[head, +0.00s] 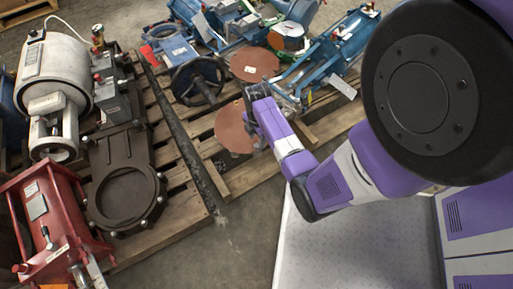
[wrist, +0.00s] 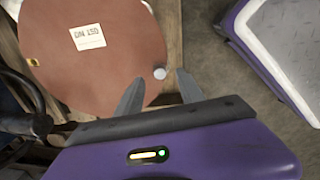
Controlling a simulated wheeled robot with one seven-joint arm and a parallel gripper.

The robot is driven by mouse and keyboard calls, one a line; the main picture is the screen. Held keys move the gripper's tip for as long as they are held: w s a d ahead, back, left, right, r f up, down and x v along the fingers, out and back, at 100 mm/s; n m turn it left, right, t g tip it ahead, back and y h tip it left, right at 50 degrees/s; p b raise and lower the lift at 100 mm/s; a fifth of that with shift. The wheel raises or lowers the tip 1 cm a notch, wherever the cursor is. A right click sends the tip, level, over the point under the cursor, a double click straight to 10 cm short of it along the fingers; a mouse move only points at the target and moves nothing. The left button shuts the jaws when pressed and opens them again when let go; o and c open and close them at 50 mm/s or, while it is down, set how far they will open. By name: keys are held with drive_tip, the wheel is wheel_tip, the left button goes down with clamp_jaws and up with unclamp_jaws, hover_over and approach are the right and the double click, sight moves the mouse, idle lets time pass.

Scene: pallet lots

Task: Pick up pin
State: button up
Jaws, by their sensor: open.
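A small pale grey round-topped piece, which looks like the pin (wrist: 159,73), stands near the edge of a reddish-brown disc (wrist: 95,65) with a white "DN 150" label. My gripper (wrist: 159,76) is open and empty. Its two grey fingers point toward the pin, one on each side of it in the wrist view; I cannot tell how far above it they are. In the head view my gripper (head: 247,108) is over a reddish-brown disc (head: 232,130) on the wooden pallet. The pin cannot be made out there.
A dark handwheel (head: 198,82) and blue valves (head: 335,50) crowd the same pallet (head: 240,180). A left pallet (head: 165,225) holds a white motor (head: 60,65), a dark flanged casting (head: 125,190) and a red unit (head: 55,215). Bare floor (head: 235,245) shows in front.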

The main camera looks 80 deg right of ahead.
sight(256, 145)
wheel_tip(256, 145, down, 4)
drive_tip(key=shift+w+r+b, duration=0.1)
drive_tip(key=shift+b, duration=0.8)
drive_tip(key=shift+c, duration=0.3)
clamp_jaws()
drive_tip(key=shift+r, duration=0.1)
